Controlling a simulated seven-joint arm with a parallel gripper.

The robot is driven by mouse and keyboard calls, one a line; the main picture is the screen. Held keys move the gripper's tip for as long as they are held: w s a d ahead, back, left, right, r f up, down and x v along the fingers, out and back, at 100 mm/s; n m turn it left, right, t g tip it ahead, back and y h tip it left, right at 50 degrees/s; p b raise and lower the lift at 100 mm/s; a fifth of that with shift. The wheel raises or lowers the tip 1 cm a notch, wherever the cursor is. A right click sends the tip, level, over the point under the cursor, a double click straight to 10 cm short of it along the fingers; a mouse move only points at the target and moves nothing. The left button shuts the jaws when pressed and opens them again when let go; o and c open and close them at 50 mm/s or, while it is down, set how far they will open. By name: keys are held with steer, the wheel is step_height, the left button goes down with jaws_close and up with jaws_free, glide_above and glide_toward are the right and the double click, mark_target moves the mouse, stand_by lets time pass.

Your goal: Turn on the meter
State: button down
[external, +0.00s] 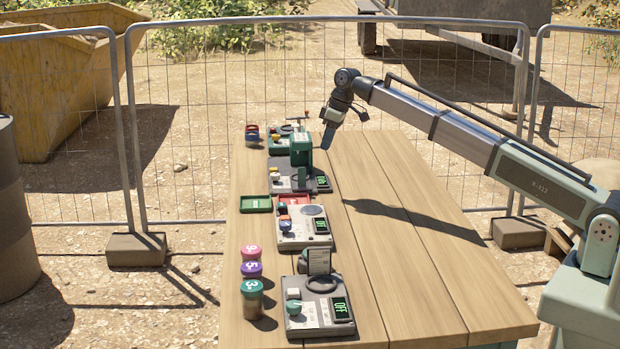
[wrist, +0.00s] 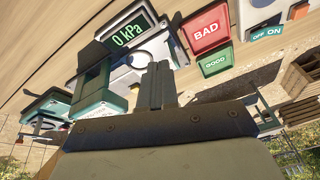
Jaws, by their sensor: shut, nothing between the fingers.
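Several meter-like devices stand in a row along the table's left side. The nearest meter (external: 318,312) has a lit display (external: 340,309) reading OFF and a green knob (external: 294,308). A second meter (external: 305,240) has a lit green display, too small to read surely, and a blue knob (external: 286,226). A third device (external: 288,186) carries a green block; its display in the wrist view (wrist: 131,33) reads 0 kPa. An OFF/ON label (wrist: 267,32) shows at the wrist view's upper right. My gripper (external: 327,138) is shut and empty, above the table's far end; its fingers show in the wrist view (wrist: 158,75).
Numbered jars (external: 252,288) stand at the near left. The table's right side (external: 400,250) is clear. A wire fence (external: 200,120) stands behind.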

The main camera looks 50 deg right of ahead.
steer(key=s+a+r+n, duration=0.2)
steer(key=a, duration=0.8)
steer(key=s+a+r+n+g+y, duration=0.1)
steer(key=s+a+r+n, duration=0.1)
steer(key=a, duration=0.7)
steer(key=shift+a+r+g, duration=0.3)
steer(key=shift+a+r, duration=0.1)
steer(key=shift+r, duration=0.1)
steer(key=shift+f, duration=0.1)
steer(key=x, duration=0.8)
steer(key=s+x, duration=0.1)
steer(key=x, duration=0.3)
steer(key=shift+a+f, duration=0.25)
steer(key=shift+f, duration=0.05)
steer(key=shift+s+a+f, duration=0.1)
steer(key=shift+a+f, duration=0.1)
steer(key=shift+f, duration=0.25)
